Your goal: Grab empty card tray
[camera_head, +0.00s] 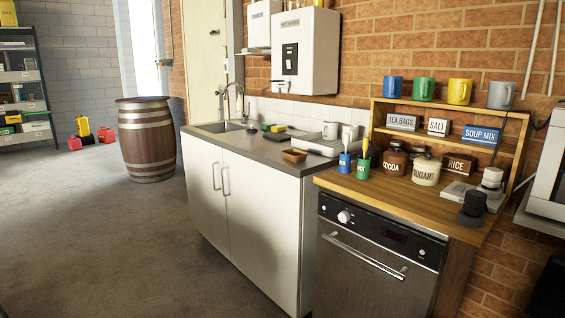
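I see nothing clearly recognisable as a card tray. A small brown open tray or bowl (294,155) sits on the grey counter near its front edge, left of the wooden worktop. It looks empty, but it is too small to be sure what it is. Neither of my grippers is in view.
The grey counter (262,150) holds a sink (222,127), sponges and a white mug (330,130). The wooden worktop (400,197) above an oven-like appliance (375,265) carries jars, cups and a shelf rack (376,112). A barrel (146,140) stands left. The floor in front is clear.

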